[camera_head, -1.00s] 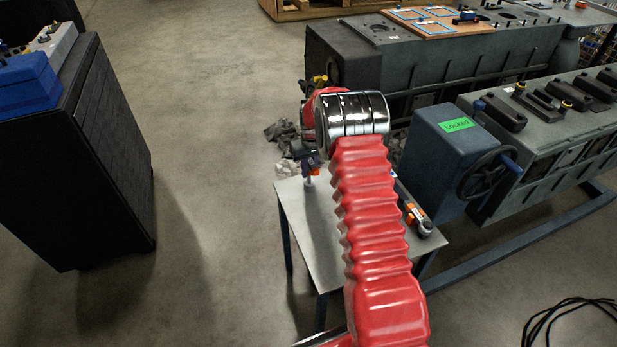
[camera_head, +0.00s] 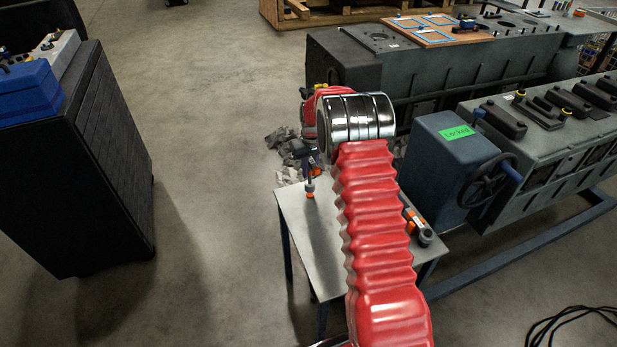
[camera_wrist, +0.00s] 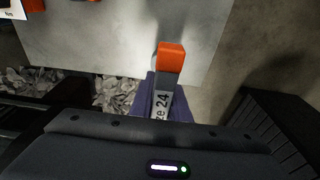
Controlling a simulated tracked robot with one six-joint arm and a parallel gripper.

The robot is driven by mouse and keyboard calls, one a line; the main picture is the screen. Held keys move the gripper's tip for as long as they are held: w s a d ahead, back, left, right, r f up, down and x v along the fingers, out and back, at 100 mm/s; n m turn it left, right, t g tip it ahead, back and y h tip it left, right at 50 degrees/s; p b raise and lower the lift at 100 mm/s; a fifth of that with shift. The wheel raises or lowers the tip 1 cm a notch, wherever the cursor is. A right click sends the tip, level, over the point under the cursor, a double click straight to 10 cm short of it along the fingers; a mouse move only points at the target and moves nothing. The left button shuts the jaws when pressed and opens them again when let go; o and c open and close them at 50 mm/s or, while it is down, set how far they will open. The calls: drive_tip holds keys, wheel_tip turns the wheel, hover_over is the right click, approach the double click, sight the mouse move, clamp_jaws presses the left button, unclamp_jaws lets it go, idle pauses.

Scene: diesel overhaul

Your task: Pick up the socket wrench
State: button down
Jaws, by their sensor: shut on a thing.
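The socket wrench (camera_wrist: 163,103), a grey tool with an orange end and the partial marking "ze 24", is between the purple-blue jaws of my gripper (camera_wrist: 165,98) in the wrist view. My gripper is shut on it. In the head view my gripper (camera_head: 311,168) is over the left back part of the grey table (camera_head: 318,250), and the wrench's orange end (camera_head: 310,194) points down. I cannot tell whether that end touches the table. The rest of the wrench is hidden by the gripper and wrist.
Another orange and grey tool (camera_head: 418,228) lies at the table's right edge. The blue box labelled "Locked" (camera_head: 437,160), with a handwheel (camera_head: 486,181), stands close to the right. A black cabinet (camera_head: 105,170) stands left. Grey rubble (camera_head: 288,150) lies behind the table.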

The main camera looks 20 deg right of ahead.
wheel_tip(320, 180, up, 6)
drive_tip(key=shift+r, duration=0.15)
idle(0.5)
drive_tip(key=c, duration=2.2)
unclamp_jaws()
clamp_jaws()
